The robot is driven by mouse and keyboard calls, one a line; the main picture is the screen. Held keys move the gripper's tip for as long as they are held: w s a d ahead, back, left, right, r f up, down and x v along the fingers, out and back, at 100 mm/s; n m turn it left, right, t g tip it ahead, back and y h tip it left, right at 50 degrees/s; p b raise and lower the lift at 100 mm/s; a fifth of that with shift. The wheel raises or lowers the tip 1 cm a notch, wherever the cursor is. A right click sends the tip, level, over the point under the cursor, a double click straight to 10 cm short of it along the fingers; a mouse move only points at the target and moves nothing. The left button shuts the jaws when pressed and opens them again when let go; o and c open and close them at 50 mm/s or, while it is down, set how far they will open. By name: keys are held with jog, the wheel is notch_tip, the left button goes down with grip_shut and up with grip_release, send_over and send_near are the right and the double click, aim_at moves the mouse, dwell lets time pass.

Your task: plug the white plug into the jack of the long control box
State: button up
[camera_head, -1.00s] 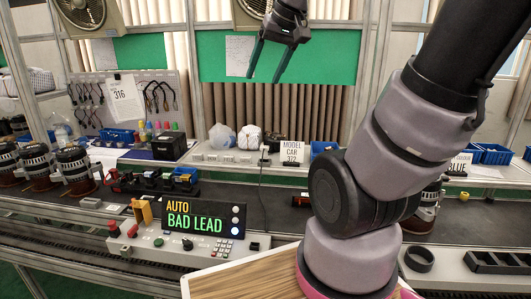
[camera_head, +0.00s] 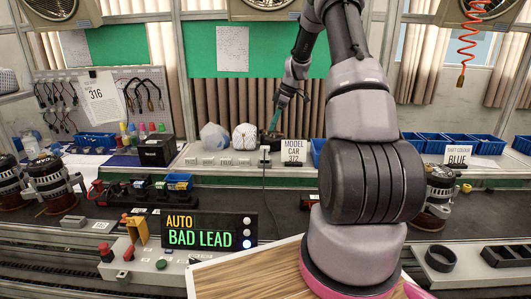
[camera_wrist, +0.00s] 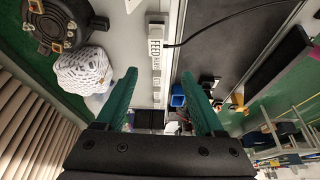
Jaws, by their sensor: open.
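A small white plug-like piece (camera_head: 265,154) with a dark cable stands on the white shelf near the MODEL CAR sign. In the wrist view a white piece (camera_wrist: 157,24) by the FEED label has a black cable beside it; its exact shape is unclear. My gripper (camera_head: 277,115) is over the back of the shelf, apart from the plug. Its green fingers (camera_wrist: 160,90) are spread and empty.
A white woven bundle (camera_head: 244,136) and a clear bag (camera_head: 213,137) stand on the shelf near the gripper. The MODEL CAR sign (camera_head: 294,152) is right of the plug. Alternators (camera_head: 53,180) stand at left. The dark belt (camera_head: 485,209) has free room at right.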

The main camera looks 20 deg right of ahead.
aim_at(267, 147)
jog(key=shift+n, duration=0.4)
jog(key=f, duration=0.3)
jog(key=w+f, duration=0.1)
jog(key=f, duration=0.1)
jog(key=w+f, duration=0.1)
jog(key=f, duration=0.2)
jog(key=shift+a+f, duration=0.25)
jog(key=shift+f, duration=0.1)
jog(key=x, duration=0.5)
jog(key=shift+s+a, duration=0.25)
jog(key=shift+a, duration=0.1)
grip_shut()
